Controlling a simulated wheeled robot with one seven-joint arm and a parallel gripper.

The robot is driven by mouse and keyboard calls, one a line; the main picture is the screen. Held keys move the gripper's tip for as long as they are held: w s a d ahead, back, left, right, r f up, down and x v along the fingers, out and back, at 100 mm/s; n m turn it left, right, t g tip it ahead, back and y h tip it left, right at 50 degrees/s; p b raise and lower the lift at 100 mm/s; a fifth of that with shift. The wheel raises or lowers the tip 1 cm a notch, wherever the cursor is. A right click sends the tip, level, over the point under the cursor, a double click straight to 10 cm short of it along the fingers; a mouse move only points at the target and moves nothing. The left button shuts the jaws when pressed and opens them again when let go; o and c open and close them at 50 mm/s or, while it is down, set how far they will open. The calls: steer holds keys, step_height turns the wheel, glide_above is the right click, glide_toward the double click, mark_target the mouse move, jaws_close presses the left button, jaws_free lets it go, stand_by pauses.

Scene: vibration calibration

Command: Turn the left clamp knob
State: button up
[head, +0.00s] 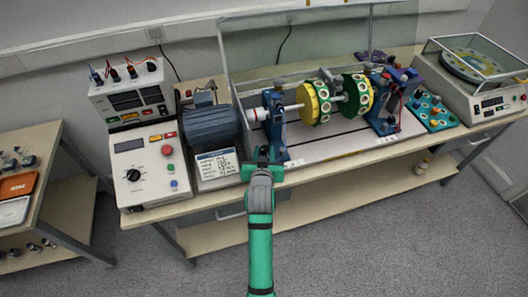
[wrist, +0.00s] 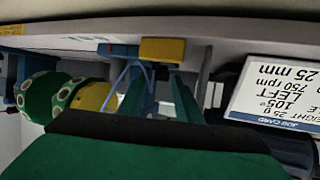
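The left blue pedestal (head: 277,130) stands on the bench rig, carrying the shaft's left end. I cannot clearly pick out its clamp knob; my gripper may hide it. My gripper (head: 263,156) is low in front of this pedestal, close to the bench's front edge. In the wrist view its two green fingers (wrist: 160,92) stand apart, with nothing clearly held between them. A yellow block (wrist: 162,50) shows just beyond the fingertips, near blue pedestal parts; I cannot tell whether they touch.
A job card (head: 216,164) and a dark blue motor (head: 211,128) are left. A control box (head: 148,165) stands further left. A clear guard (head: 300,45) stands behind.

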steer(key=v, duration=1)
steer(key=shift+s, duration=0.3)
steer(key=w+d+f+n+y, duration=0.1)
steer(key=d+f+n+g+y, duration=0.1)
steer(key=d, duration=0.1)
steer(key=shift+w+f+y, duration=0.15)
steer(key=shift+w+y, duration=0.15)
steer(key=shift+w, duration=0.05)
steer(key=d+r+n+y, duration=0.2)
steer(key=d+n+y, duration=0.1)
steer(key=n+y, duration=0.1)
steer(key=shift+g, duration=0.3)
steer(key=x, duration=1)
steer(key=shift+w+a+r, duration=0.1)
steer(key=shift+w, duration=0.05)
steer(key=shift+c, duration=0.4)
